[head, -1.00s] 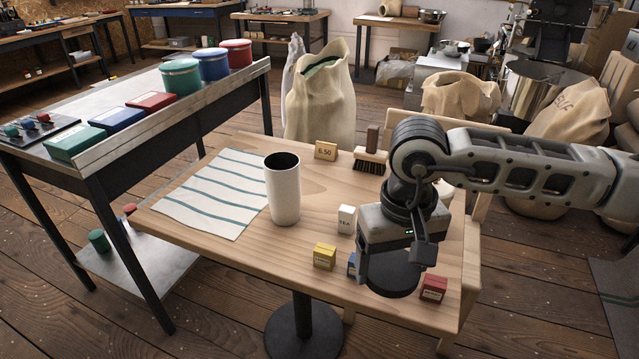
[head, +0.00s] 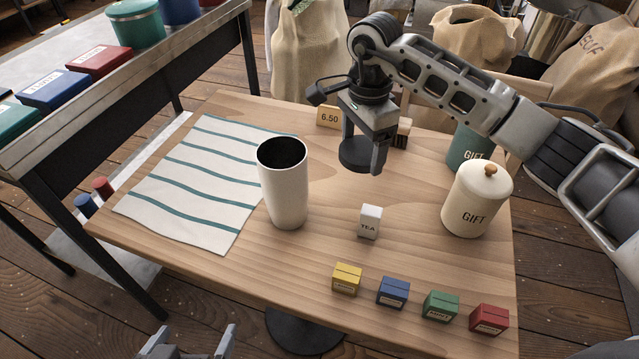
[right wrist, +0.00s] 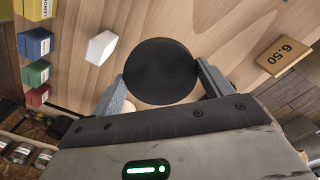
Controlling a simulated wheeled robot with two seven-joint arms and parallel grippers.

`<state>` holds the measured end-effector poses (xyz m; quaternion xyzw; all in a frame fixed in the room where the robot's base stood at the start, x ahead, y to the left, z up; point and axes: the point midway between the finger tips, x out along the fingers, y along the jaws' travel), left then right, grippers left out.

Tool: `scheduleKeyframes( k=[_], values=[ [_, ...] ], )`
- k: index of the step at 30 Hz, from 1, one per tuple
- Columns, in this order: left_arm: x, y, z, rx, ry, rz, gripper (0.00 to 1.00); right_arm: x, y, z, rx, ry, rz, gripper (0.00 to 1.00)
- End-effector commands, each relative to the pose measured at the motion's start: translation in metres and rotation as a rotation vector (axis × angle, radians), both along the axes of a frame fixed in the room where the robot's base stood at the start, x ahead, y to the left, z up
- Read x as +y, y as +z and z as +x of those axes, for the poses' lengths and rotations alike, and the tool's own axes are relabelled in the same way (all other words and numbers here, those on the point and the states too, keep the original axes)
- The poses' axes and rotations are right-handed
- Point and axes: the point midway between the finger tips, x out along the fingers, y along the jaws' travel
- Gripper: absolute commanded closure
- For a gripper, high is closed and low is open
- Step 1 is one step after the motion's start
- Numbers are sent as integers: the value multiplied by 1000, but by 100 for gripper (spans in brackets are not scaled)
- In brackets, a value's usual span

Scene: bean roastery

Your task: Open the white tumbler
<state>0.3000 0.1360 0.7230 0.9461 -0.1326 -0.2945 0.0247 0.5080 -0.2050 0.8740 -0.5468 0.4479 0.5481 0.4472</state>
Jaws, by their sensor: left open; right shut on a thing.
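The white tumbler (head: 284,192) stands upright on the wooden table, right of the striped cloth. Its top is uncovered and shows a dark inside. My right gripper (head: 362,158) is shut on a round black lid (head: 354,154), held above the table to the right of the tumbler and apart from it. In the right wrist view the lid (right wrist: 160,71) sits between the two fingers of my right gripper (right wrist: 166,88). My left gripper (head: 192,345) is open and empty at the bottom edge of the head view, in front of the table.
A white TEA box (head: 370,222), several coloured boxes (head: 392,293) and a cream GIFT canister (head: 477,200) stand on the table. A price sign (head: 329,117) is at the back. The striped cloth (head: 205,180) lies flat at left; bare wood lies before the tumbler.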

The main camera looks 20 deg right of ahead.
Motion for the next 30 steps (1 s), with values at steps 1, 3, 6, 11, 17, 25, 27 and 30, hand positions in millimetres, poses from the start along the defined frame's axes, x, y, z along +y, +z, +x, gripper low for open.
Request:
scheduleKeyframes(
  k=[1,3,6,11,17,25,27,30],
  values=[
    [0,2,1,-5,2,-3,3,0,-8,0,3,-30,1,49],
    [-1,4,1,-8,2,-4,3,-1,-20,0,5,-48,0,49],
    [0,5,2,-9,2,-4,3,-1,-39,0,4,-49,-1,49],
    [0,6,4,-16,3,-2,3,-1,-60,1,1,-45,0,49],
    [0,7,7,-21,3,0,3,-1,-77,0,2,-43,-1,49],
    [0,5,6,-16,2,3,3,-1,-101,1,-3,-42,1,49],
    [0,4,6,-15,3,2,3,-1,-101,1,-3,-42,1,49],
    [0,3,6,-13,3,3,3,-1,-102,1,-2,-42,-1,49]
  ],
)
